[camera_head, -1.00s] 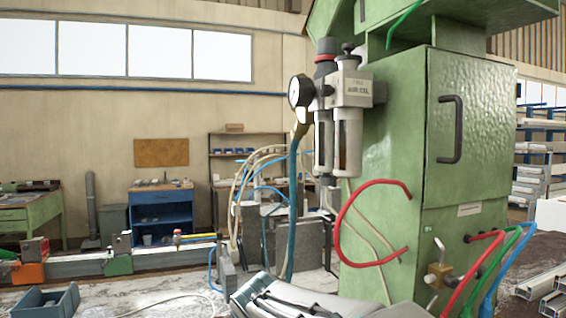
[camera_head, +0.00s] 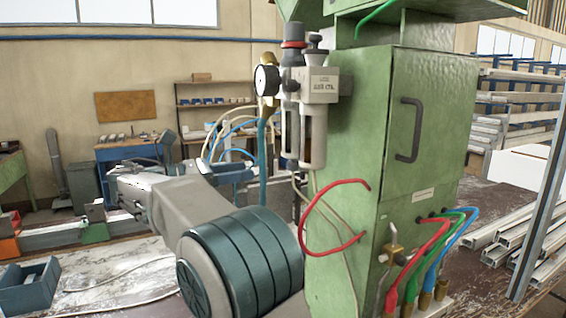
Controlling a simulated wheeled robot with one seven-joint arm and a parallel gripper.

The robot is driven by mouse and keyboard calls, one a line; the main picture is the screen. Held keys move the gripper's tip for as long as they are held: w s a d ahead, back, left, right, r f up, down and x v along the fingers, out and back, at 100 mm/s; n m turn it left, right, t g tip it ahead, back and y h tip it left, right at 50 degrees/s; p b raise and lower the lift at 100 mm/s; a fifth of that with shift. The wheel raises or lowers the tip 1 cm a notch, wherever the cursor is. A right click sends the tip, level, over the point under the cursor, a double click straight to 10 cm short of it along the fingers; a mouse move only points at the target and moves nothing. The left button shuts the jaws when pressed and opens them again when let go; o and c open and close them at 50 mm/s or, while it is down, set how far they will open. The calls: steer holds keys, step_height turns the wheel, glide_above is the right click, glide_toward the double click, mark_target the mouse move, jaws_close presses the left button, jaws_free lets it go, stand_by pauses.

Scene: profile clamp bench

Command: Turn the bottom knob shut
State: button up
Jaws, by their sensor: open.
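The air filter and regulator unit (camera_head: 318,86) is mounted on the left side of the green machine cabinet (camera_head: 430,125), with a round gauge (camera_head: 266,79) and two hanging bowls. A black knob with a red ring (camera_head: 293,45) tops one bowl, and a smaller dark knob (camera_head: 317,42) tops the other. Below the bowls a thin dark part (camera_head: 296,205) shows; I cannot tell whether it is the bottom knob. My gripper (camera_head: 122,190) is at the left, small and partly hidden by my arm. It is open, well away from the filter unit.
A red hose (camera_head: 312,245) loops out below the unit. A brass valve (camera_head: 391,254) and red, green and blue hoses sit low on the cabinet. A blue-grey bin (camera_head: 28,287) is at the lower left. Metal profiles (camera_head: 500,240) lie at the right.

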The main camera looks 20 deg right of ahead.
mark_target(293, 165)
steer(key=d+p, duration=0.1)
steer(key=d, duration=1)
steer(key=shift+p, duration=0.4)
steer(key=shift+s, duration=0.1)
steer(key=shift+a, duration=0.1)
steer(key=c, duration=1)
